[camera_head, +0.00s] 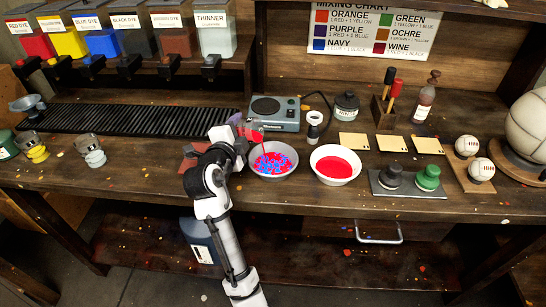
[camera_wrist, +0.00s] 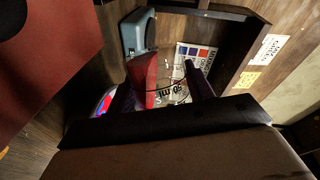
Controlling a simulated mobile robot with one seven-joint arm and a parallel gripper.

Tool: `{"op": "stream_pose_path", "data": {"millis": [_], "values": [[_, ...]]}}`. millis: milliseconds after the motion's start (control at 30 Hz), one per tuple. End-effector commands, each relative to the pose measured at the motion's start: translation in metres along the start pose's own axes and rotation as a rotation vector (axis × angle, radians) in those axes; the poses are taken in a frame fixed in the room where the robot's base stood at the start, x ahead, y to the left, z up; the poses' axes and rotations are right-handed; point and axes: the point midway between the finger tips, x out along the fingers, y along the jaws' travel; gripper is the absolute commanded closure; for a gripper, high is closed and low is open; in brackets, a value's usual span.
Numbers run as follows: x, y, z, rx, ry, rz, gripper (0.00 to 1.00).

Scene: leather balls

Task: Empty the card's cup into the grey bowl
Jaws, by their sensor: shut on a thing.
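My gripper (camera_head: 243,131) is shut on a clear cup (camera_head: 254,136) with red liquid in it. In the wrist view the cup (camera_wrist: 176,94) shows an "ml" marking between the dark fingers of my gripper (camera_wrist: 160,95), with red liquid (camera_wrist: 143,80) along one side. The cup is tilted, and red runs down from it towards the left bowl (camera_head: 252,168). This pale grey bowl holds a mottled blue and red mix, partly seen in the wrist view (camera_wrist: 103,104). Its left side is close to my arm. The card that the task means is not clear to me.
A second bowl with red (camera_head: 335,167) stands just right. A grey scale (camera_head: 275,112) is behind, and a black ribbed mat (camera_head: 120,118) left. Dye tanks (camera_head: 103,42) line the back left.

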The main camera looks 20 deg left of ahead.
Motion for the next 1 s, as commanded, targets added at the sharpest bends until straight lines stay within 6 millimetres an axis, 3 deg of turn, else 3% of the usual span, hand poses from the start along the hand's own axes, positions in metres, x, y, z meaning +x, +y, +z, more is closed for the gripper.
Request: {"op": "stream_pose_path", "data": {"millis": [1000], "values": [[0.0001, 0.0068, -0.0087, 0.079, -0.009, -0.012, 0.72]]}}
